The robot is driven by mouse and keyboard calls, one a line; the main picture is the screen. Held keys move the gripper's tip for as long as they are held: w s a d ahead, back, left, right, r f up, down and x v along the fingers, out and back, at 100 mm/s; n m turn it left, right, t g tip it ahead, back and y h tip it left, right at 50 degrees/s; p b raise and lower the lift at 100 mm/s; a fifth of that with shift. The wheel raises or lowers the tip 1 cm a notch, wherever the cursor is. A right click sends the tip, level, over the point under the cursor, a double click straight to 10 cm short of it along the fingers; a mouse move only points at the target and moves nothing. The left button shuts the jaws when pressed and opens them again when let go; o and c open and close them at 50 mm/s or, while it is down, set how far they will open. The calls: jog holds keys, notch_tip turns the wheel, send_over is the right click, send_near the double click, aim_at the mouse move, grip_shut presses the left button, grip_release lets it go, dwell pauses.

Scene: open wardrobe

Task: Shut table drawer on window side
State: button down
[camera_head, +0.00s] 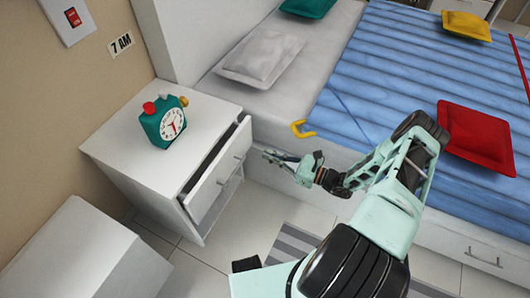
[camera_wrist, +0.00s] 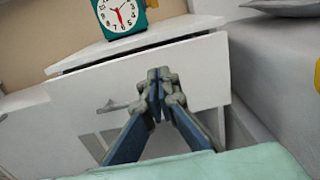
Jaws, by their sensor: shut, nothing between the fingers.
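A white bedside table (camera_head: 185,168) stands left of the bed. Its upper drawer (camera_head: 217,178) is partly pulled out, with a dark gap showing behind its top edge. The drawer front (camera_wrist: 200,70) and its handle (camera_wrist: 114,106) also show in the wrist view. My gripper (camera_head: 268,154) is shut and empty, in front of the drawer and to its right in the head view. In the wrist view my gripper (camera_wrist: 157,75) points at the drawer front, right of the handle. I cannot tell whether the fingertips touch it. No window is in view.
A green alarm clock (camera_head: 165,122) stands on the table top. The bed (camera_head: 282,98), with a grey pillow (camera_head: 262,55), a blue blanket (camera_head: 390,70) and a red cushion (camera_head: 476,137), lies close beside my arm. A white box-like piece (camera_head: 75,258) stands at lower left.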

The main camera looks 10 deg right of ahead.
aim_at(234, 142)
jog(key=x, duration=1.1)
jog(key=shift+w+a+b, duration=0.2)
jog(key=shift+b, duration=0.2)
jog(key=shift+b+x, duration=0.5)
jog(key=shift+x, duration=0.95)
jog(key=shift+s+d, duration=0.3)
jog(key=shift+d, duration=0.2)
jog(key=v, duration=1.3)
jog(key=shift+a, duration=0.1)
